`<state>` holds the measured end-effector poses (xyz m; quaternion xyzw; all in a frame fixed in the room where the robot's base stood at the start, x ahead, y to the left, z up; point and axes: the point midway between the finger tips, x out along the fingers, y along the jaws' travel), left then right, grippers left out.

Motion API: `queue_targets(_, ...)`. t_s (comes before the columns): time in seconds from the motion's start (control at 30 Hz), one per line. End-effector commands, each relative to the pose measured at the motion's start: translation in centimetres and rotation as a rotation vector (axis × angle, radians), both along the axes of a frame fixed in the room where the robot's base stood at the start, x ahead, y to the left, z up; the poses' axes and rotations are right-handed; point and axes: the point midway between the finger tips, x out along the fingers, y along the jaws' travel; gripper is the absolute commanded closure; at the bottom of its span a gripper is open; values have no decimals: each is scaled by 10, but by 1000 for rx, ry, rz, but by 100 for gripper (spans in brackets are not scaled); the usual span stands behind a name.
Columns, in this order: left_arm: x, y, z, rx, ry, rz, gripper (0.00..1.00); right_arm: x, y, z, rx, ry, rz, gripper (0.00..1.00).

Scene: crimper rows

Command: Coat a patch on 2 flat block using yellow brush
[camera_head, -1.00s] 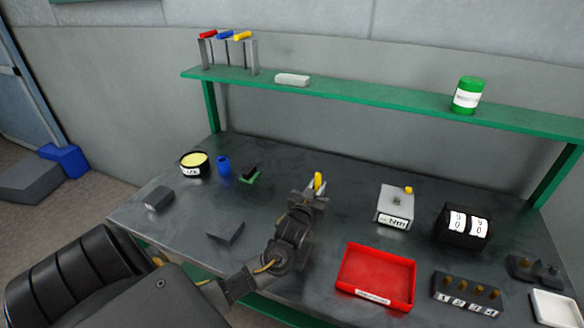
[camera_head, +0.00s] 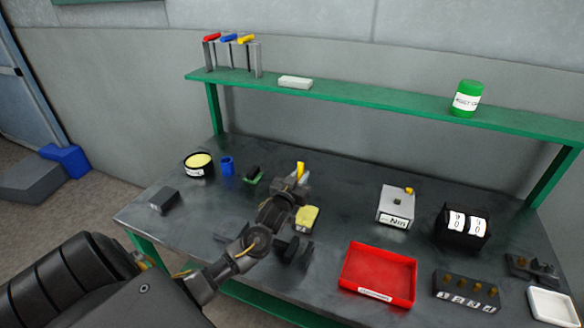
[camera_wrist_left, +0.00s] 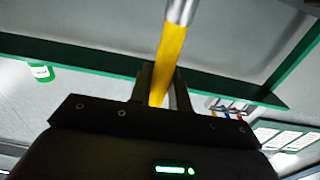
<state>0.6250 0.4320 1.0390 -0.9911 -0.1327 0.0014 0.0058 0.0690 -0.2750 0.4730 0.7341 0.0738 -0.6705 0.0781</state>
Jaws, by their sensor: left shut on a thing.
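My left gripper (camera_head: 292,187) is shut on the yellow brush (camera_head: 300,171), above the middle of the bench, and the brush's yellow handle sticks up from it. In the left wrist view the handle (camera_wrist_left: 170,62) runs between the fingers to a silver ferrule at the top edge; the bristles are out of frame. A small block with a yellow top (camera_head: 307,217) lies just right of my left wrist. A grey flat block (camera_head: 163,200) lies at the bench's left. A dark piece (camera_head: 293,250) below my wrist is unclear. My right gripper is not in view.
An open tin with yellow contents (camera_head: 199,164), a blue cup (camera_head: 227,166) and a green-based item (camera_head: 253,175) stand at the back left. A red tray (camera_head: 378,275), a grey box (camera_head: 396,207) and a black counter (camera_head: 463,227) are to the right. A green shelf (camera_head: 370,98) spans the back.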

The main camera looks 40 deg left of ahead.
Motion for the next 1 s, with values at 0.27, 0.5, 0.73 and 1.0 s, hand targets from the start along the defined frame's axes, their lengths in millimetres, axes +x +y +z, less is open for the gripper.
queue_targets(0.27, 3, -5, 30, -1, -1, -8, 100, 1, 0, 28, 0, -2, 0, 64)
queue_targets(0.5, 7, -9, 50, 0, -1, -15, 100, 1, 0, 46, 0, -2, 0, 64)
queue_targets(0.73, 7, -10, 52, 0, -1, -16, 100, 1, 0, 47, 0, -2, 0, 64)
queue_targets(1.0, 7, -11, 51, 0, -1, -16, 100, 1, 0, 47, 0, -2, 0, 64)
